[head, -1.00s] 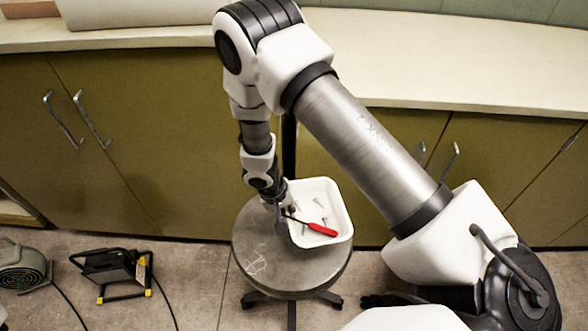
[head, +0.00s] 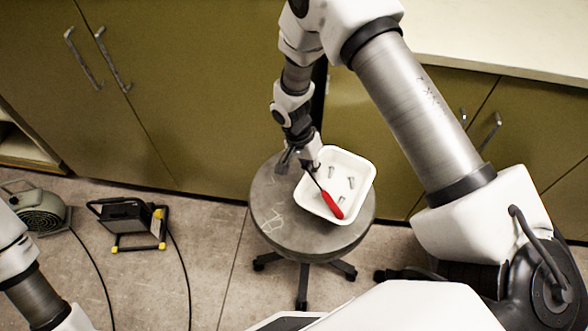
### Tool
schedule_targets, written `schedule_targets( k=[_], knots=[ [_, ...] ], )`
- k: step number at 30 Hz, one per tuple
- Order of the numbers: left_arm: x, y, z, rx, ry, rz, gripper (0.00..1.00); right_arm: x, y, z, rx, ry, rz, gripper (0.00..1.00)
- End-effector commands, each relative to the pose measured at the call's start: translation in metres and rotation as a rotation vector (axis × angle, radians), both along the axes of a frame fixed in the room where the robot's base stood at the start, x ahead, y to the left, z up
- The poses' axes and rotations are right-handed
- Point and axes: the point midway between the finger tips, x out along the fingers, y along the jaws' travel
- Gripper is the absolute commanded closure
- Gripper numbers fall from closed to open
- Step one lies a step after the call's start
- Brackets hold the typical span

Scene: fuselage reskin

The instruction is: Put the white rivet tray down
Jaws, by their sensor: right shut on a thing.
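The white rivet tray (head: 361,190) is at the round grey stool (head: 284,226), over the right part of its seat. Whether it rests on the seat or hangs just above it, I cannot tell. Several grey rivets (head: 350,182) and a red-handled tool (head: 332,205) lie in the tray. My right gripper (head: 311,165) reaches down from above and is shut on the tray's left rim; its fingertips are partly hidden. My left arm shows at the lower left edge, but its gripper is outside the picture.
Olive cabinets (head: 215,90) with a pale countertop (head: 500,35) stand behind the stool. A work lamp (head: 130,220) and a green fan-like machine (head: 38,212) with cables are on the floor at left. The stool's left side is bare.

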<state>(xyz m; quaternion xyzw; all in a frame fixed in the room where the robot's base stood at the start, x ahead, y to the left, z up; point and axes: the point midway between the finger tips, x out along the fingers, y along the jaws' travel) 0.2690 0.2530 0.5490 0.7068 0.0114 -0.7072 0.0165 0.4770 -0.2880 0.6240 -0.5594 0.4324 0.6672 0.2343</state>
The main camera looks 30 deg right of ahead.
Motion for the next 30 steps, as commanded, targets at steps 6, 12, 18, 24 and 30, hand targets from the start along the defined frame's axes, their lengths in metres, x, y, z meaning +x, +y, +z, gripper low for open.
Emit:
schedule_targets(
  k=[6,12,18,24,30],
  knots=[
    [0.0,0.0,0.0,0.0,0.0,0.0,0.69,0.039,0.03,-0.005,0.0,-0.001,0.002,1.0],
    [0.0,0.0,-0.002,0.0,0.0,0.0,0.69,0.045,0.036,-0.021,0.002,0.003,0.0,1.0],
    [0.0,0.0,-0.002,0.0,0.0,0.0,0.69,0.045,0.036,-0.041,0.001,0.001,0.001,1.0],
    [0.0,0.0,-0.004,0.0,0.0,0.0,0.69,0.045,0.036,-0.043,0.001,0.001,0.0,1.0],
    [0.0,0.0,-0.003,0.0,0.0,0.0,0.69,0.045,0.036,-0.042,0.001,0.001,0.0,0.67]
  ],
)
